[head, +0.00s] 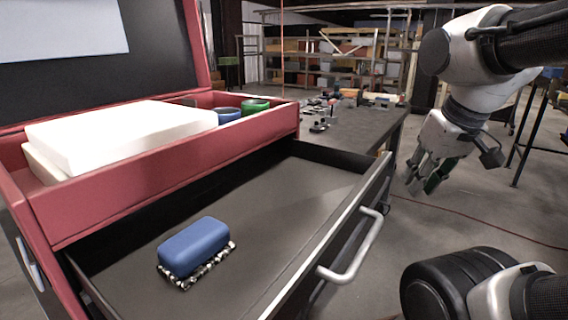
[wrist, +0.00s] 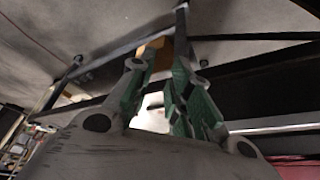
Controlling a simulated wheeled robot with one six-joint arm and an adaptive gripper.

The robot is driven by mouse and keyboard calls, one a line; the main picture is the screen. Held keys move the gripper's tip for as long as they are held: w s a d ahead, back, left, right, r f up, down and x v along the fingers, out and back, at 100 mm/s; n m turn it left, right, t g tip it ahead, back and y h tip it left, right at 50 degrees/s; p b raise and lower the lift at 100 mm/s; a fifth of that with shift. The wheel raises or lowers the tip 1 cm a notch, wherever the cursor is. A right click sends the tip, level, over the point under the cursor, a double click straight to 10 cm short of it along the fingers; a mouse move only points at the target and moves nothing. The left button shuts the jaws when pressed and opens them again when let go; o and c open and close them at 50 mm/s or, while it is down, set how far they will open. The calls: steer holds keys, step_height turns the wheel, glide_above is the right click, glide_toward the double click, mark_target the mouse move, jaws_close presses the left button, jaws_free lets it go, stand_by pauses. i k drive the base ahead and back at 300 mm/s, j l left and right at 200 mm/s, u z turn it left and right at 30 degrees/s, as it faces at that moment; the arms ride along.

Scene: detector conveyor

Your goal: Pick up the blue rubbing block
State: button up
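The blue rubbing block (head: 193,246) is a rounded blue bar on a speckled black-and-white base. It lies in the open drawer (head: 290,200), towards its near left part. My gripper (head: 428,182) hangs outside the drawer, to the right of it and well apart from the block. In the wrist view my gripper (wrist: 163,95) shows two fingers with green pads, spread apart with nothing held between them. The block does not show in the wrist view.
A red toolbox (head: 170,165) with an open lid holds white slabs (head: 120,135) and blue and green round items. The drawer has a silver handle (head: 352,250). A cluttered workbench (head: 365,125) stands behind. Open floor lies right of the drawer.

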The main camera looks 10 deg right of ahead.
mark_target(186, 257)
steer(key=i+l+u, duration=0.2)
steer(key=l, duration=0.15)
steer(key=i+l+u, duration=0.2)
steer(key=l, duration=0.2)
steer(key=i+l+u, duration=0.15)
steer(key=l, duration=0.25)
steer(key=i+l+u, duration=0.2)
steer(key=l, duration=0.25)
steer(key=l+u, duration=0.2)
steer(key=l, duration=0.2)
steer(key=k+j+z, duration=0.1)
steer(key=z, duration=0.35)
steer(key=k+z, duration=0.25)
steer(key=z, duration=0.2)
steer(key=k+l+z, duration=0.1)
steer(key=z, duration=0.4)
steer(key=k+j+z, duration=0.1)
steer(key=k+z, duration=0.65)
steer(key=k+j+u, duration=0.1)
steer(key=k+u, duration=0.25)
steer(key=k+j+u, duration=0.1)
steer(key=u, duration=0.3)
steer(key=k+j+u, duration=0.15)
steer(key=u, duration=0.25)
steer(key=k+j+u, duration=0.1)
steer(key=u, duration=0.35)
steer(key=j+u, duration=0.4)
